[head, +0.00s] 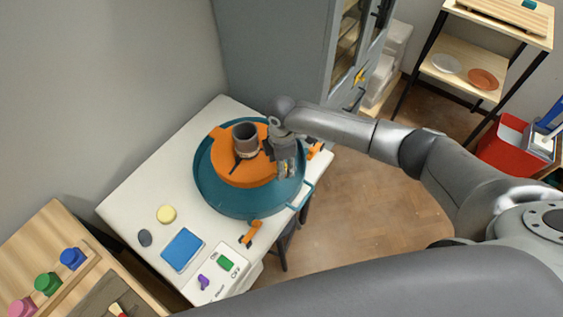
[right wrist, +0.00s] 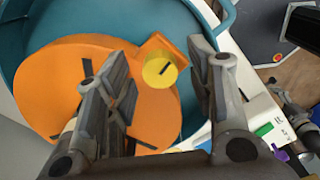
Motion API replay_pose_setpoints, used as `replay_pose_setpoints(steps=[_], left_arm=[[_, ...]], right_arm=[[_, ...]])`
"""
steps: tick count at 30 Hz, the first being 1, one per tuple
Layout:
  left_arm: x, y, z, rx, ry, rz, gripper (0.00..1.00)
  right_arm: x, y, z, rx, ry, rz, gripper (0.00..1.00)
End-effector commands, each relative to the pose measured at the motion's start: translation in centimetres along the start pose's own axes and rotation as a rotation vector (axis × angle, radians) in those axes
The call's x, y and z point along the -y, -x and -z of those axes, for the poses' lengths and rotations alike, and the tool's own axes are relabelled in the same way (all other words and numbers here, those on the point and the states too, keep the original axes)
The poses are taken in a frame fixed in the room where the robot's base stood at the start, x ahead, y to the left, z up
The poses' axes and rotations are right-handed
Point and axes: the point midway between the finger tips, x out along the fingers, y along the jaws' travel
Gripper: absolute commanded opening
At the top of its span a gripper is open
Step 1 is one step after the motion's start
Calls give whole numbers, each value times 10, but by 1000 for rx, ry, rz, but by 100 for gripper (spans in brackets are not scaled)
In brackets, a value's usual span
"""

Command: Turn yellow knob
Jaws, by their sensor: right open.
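The yellow knob (right wrist: 160,70) is a round disc with a dark line across its face, at the edge of the orange wheel part (right wrist: 50,75) in the right wrist view. My right gripper (right wrist: 159,54) is open, with one finger on each side of the knob in that view; I see no contact. In the head view, my right gripper (head: 286,166) is over the right side of the orange part (head: 232,176) and largely hides the knob. My left gripper is not in view.
A teal basin (head: 212,203) surrounds the orange part on a white table (head: 130,205). A grey pot (head: 245,137) stands on the orange part. A yellow disc (head: 166,214), blue square (head: 183,249), green button (head: 226,263) and purple knob (head: 203,281) are at the left and front.

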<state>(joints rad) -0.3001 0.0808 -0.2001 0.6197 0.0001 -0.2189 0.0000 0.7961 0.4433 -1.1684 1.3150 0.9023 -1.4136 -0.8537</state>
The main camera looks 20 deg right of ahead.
Motion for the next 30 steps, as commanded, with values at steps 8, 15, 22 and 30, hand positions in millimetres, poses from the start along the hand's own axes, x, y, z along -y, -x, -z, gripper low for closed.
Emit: replay_pose_setpoints(steps=[8, 15, 22, 30], left_arm=[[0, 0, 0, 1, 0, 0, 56], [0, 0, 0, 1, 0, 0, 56], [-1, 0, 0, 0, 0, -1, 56], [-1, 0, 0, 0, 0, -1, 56]], right_arm=[[-1, 33, 0, -1, 1, -4, 50], [-1, 85, 0, -1, 1, -4, 50], [0, 115, 0, -1, 0, -1, 50], [0, 120, 0, 0, 0, 0, 50]])
